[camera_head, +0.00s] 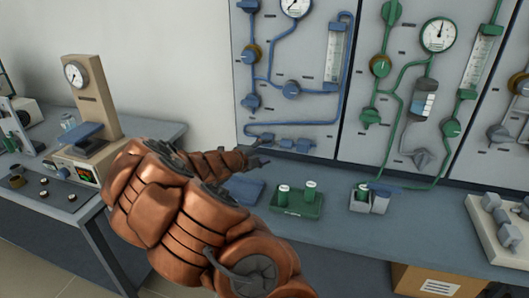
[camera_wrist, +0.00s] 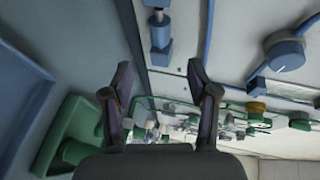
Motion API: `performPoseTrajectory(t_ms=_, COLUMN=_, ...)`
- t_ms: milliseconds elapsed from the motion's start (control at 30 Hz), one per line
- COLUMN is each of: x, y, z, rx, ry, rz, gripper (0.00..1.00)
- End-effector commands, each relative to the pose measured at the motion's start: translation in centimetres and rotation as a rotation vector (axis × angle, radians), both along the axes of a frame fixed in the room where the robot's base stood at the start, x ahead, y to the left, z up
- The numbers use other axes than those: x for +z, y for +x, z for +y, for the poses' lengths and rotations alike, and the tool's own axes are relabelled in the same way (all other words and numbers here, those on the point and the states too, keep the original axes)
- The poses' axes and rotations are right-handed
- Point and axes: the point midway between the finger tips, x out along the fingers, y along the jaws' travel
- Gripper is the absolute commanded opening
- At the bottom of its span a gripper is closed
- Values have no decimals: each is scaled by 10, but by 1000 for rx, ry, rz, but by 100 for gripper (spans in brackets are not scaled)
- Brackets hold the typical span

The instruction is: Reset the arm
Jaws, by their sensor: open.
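My copper-coloured arm reaches across the head view from the bottom middle, and my gripper (camera_head: 259,163) is at its far end, above the bench and close to the wall panel. In the wrist view my gripper (camera_wrist: 161,85) shows two dark fingers spread apart with nothing between them. No object is held. The arm covers part of the bench edge and the gap between the two benches.
A panel with blue pipes (camera_head: 290,75) and one with green pipes (camera_head: 430,100) stand behind the bench. A press with a gauge (camera_head: 95,95) stands on the left bench.

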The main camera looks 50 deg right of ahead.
Motion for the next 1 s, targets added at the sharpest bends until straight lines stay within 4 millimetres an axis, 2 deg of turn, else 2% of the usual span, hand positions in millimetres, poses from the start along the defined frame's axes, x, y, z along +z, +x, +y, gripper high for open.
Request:
performPoseTrajectory(t_ms=633, x=0, y=0, z=0, rx=0, ry=0, rz=0, gripper=59)
performPoseTrajectory(t_ms=867, x=34, y=-35, z=24, rx=-196, ry=-7, rz=-409, gripper=59)
performPoseTrajectory(t_ms=1000, x=47, y=-64, z=48, rx=-356, ry=-9, rz=-707, gripper=59)
